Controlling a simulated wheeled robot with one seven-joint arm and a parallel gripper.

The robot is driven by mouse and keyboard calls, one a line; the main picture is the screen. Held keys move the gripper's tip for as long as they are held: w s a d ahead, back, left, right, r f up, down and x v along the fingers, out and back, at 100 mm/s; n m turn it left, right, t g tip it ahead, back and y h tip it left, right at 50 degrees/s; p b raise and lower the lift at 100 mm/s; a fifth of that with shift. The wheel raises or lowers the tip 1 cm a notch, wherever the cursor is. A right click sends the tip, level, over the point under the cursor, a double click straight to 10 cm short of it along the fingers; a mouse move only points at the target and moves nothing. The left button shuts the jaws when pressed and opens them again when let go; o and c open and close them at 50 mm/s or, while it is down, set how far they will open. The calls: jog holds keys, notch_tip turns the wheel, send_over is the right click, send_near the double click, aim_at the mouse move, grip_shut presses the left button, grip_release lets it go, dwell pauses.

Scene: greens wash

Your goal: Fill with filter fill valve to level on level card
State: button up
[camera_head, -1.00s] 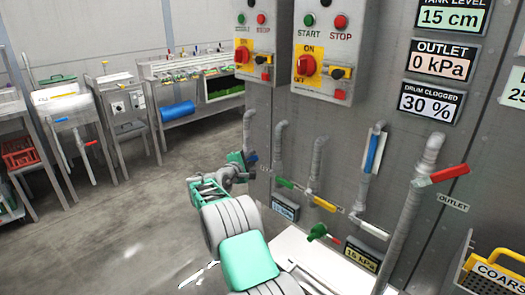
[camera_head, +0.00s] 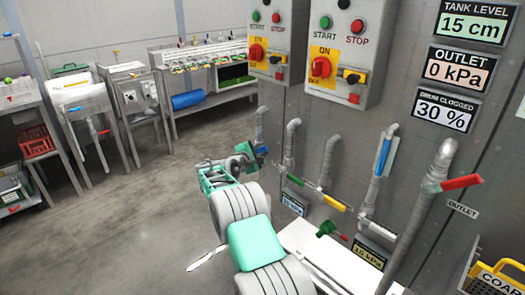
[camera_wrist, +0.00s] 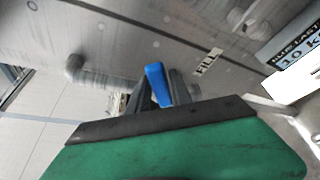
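A blue valve handle (camera_wrist: 157,85) stands between the two dark fingers of my gripper (camera_wrist: 160,92) in the wrist view. A "FILL" label (camera_wrist: 207,62) is on the grey wall to its right. I cannot tell if the fingers press on the handle. In the head view my gripper (camera_head: 248,157) is at this handle, by the near-left pipe (camera_head: 260,125) of the grey tank wall. The tank level display (camera_head: 474,22) reads 15 cm. I see no card that I can clearly identify as the level card.
Right of my gripper are pipes with green (camera_head: 295,180), yellow (camera_head: 335,202), blue (camera_head: 384,155) and red (camera_head: 461,182) handles; the red is by "OUTLET". A green valve (camera_head: 328,229) sits lower. Control boxes (camera_head: 345,50) hang above. Open floor (camera_head: 120,230) lies left, with metal stands behind.

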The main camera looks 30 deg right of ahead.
jog(key=o, duration=0.3)
jog(key=v, duration=0.7)
jog(key=shift+s+a, duration=0.2)
jog(key=shift+a, duration=0.15)
jog(key=shift+r, duration=0.2)
